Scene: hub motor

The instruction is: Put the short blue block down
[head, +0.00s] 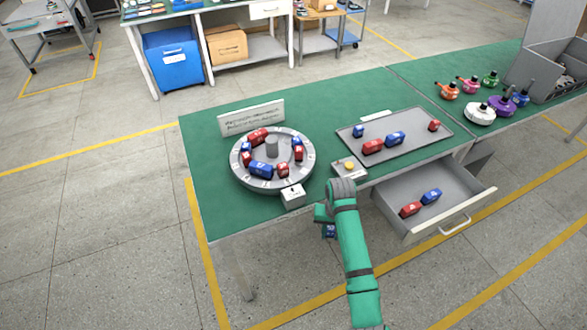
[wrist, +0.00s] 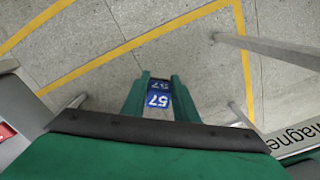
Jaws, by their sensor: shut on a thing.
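The short blue block (wrist: 157,99), marked 57, sits between the two green fingers of my gripper (wrist: 158,92) in the wrist view. My gripper is shut on it, with bare floor showing beyond. In the head view my gripper (head: 326,220) is just off the table's front edge, left of the open drawer, and a small part of the blue block (head: 328,231) shows beneath it. My wrist and fingers hide the rest of the block.
A round grey hub (head: 237,172) holding red and blue blocks stands on the green table (head: 207,125). A grey tray (head: 408,122) bears several blocks. The open drawer (head: 447,205) holds a red and a blue block. A yellow button box (head: 348,168) is near the edge.

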